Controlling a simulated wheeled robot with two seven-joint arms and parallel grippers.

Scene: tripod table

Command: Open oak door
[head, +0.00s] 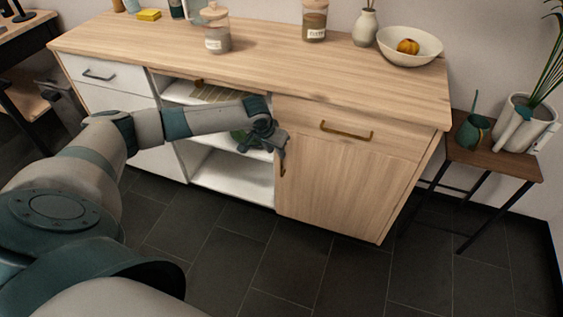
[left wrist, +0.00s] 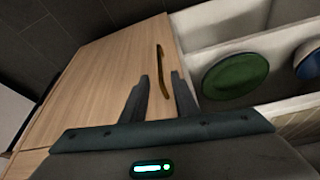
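The oak door (head: 336,188) is the closed lower right front of the sideboard, and it also shows in the left wrist view (left wrist: 105,75). Its vertical brass handle (head: 282,165) sits near its left edge. My left gripper (head: 279,146) is at the top of that handle in the head view. In the left wrist view, my left gripper's fingers (left wrist: 160,75) are apart. The brass handle (left wrist: 160,62) shows between and beyond them, with no finger visibly closed on it. I cannot tell how deep it lies between them. My right gripper is out of view.
An oak drawer (head: 345,129) with a brass handle is above the door. Open white shelves (head: 232,176) lie left of it, with a green dish (left wrist: 235,75) in the left wrist view. A plant stand (head: 495,158) stands at the right. The dark floor (head: 290,270) in front is clear.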

